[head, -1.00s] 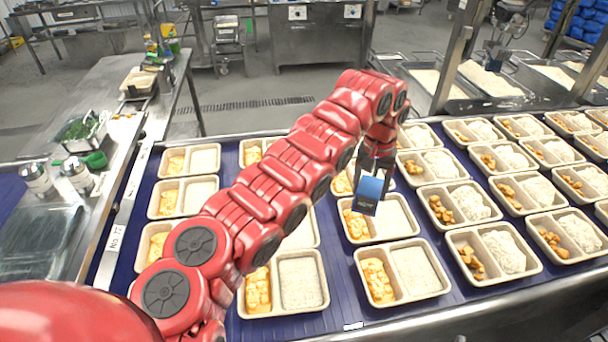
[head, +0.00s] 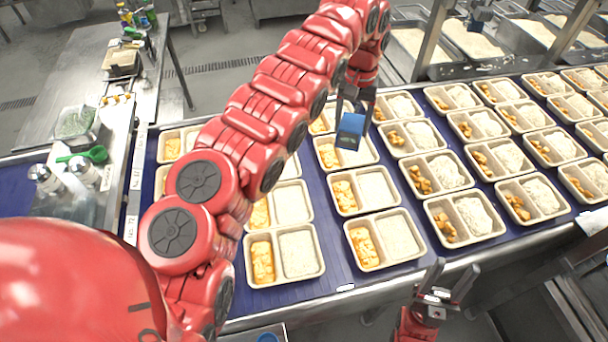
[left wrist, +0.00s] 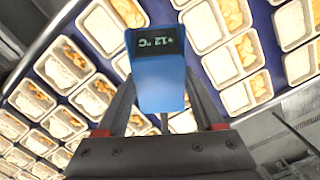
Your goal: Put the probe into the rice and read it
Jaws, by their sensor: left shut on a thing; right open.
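My left gripper (head: 356,100) is shut on a blue probe (head: 350,131) and holds it over a two-compartment tray (head: 374,158) in the left columns. In the left wrist view the blue probe (left wrist: 162,85) fills the middle between the fingers, and its dark display shows a reading that looks like 12 °C. The probe's tip is hidden behind its body, so I cannot tell whether it touches the rice. Nearby trays hold smooth pale rice (head: 399,236) beside orange pieces. My right gripper (head: 444,286) is open and empty, in front of the belt's front edge.
Many filled trays (head: 462,218) crowd the blue belt (head: 335,262) to the right. Shakers (head: 45,179), a green scoop (head: 95,154) and a herb container stand on the left counter. Large rice pans (head: 470,40) are at the back right.

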